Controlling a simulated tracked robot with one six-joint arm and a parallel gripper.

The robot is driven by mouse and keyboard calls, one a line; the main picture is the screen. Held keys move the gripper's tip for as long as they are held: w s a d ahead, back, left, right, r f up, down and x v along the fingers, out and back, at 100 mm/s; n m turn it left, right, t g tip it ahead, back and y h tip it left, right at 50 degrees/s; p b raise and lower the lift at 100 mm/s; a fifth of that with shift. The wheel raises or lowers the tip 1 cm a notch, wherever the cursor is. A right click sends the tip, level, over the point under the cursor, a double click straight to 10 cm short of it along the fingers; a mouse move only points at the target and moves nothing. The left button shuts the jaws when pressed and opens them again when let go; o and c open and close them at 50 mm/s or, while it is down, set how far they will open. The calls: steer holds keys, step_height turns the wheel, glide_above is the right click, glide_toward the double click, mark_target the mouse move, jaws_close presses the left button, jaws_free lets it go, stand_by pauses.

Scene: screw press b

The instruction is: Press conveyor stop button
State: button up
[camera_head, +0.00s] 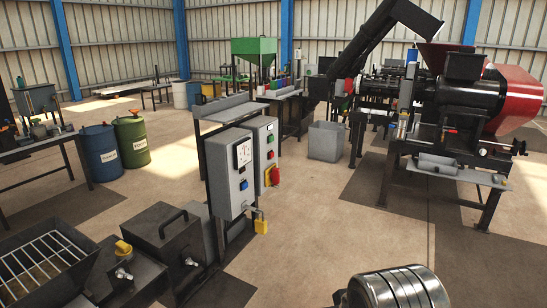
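Two grey control boxes stand on a dark metal frame near the middle. The left box (233,191) has a white dial (243,154) and a blue button (243,185). The right box (263,140) has several small controls in a column and a large red control on yellow (273,176) low on its face. Labels are too small to read, so I cannot tell which control is the conveyor stop button. A yellow padlock (261,226) hangs below the boxes. My gripper is not in view.
Dark metal boxes (165,233) and a wire rack (40,265) crowd the lower left. A black and red screw press (470,95) stands right. Bare floor (320,215) lies right of the control boxes.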

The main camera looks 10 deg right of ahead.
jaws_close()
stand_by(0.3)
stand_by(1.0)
